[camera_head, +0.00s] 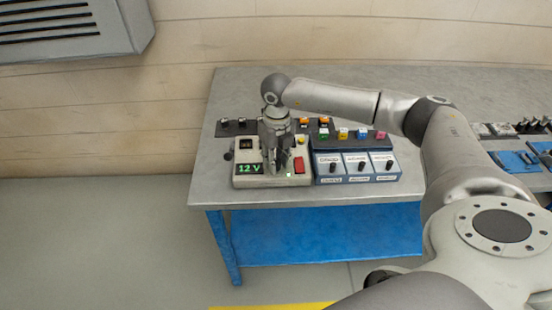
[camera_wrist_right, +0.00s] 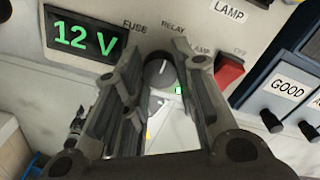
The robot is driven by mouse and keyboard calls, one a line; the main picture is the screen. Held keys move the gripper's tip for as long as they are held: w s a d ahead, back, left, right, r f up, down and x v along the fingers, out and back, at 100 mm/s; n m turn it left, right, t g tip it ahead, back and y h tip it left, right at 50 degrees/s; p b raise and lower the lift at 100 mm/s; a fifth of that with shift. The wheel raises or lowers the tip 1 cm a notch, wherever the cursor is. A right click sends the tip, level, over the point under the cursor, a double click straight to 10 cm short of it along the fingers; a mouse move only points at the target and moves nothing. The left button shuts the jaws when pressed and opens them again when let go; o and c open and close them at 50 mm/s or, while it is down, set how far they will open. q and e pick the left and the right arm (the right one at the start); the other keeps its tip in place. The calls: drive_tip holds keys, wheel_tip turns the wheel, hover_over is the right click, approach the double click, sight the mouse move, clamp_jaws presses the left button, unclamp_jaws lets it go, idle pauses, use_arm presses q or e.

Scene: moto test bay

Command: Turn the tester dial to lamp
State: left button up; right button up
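The tester (camera_head: 243,181) is a pale box on the bench with a green "12 V" display (camera_wrist_right: 83,38). Its dark round dial (camera_wrist_right: 158,72) shows in the wrist view below the labels FUSE, RELAY, LAMP and OFF. A white mark on the dial points up, roughly towards RELAY; its exact setting is hard to tell. My right gripper (camera_head: 277,170) is over the tester and hides the dial in the head view. In the wrist view its fingers (camera_wrist_right: 160,62) stand apart on either side of the dial, seemingly not pressing on it. My left gripper is out of view.
A red switch (camera_wrist_right: 229,70) sits right of the dial; it also shows in the head view (camera_head: 299,165). A blue sorting unit (camera_head: 357,179) with labelled bins, one marked GOOD, stands close on the right. Blue trays (camera_head: 515,161) lie farther right. The bench's left end (camera_head: 208,185) is clear.

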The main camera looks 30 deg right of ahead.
drive_tip(key=shift+c, duration=1.4)
drive_tip(key=m+b, duration=0.1)
drive_tip(key=m, duration=0.2)
drive_tip(key=shift+m, duration=0.4)
drive_tip(key=m, duration=0.6)
drive_tip(key=shift+b, duration=0.35)
drive_tip(key=o, duration=1.1)
drive_tip(key=shift+c, duration=0.2)
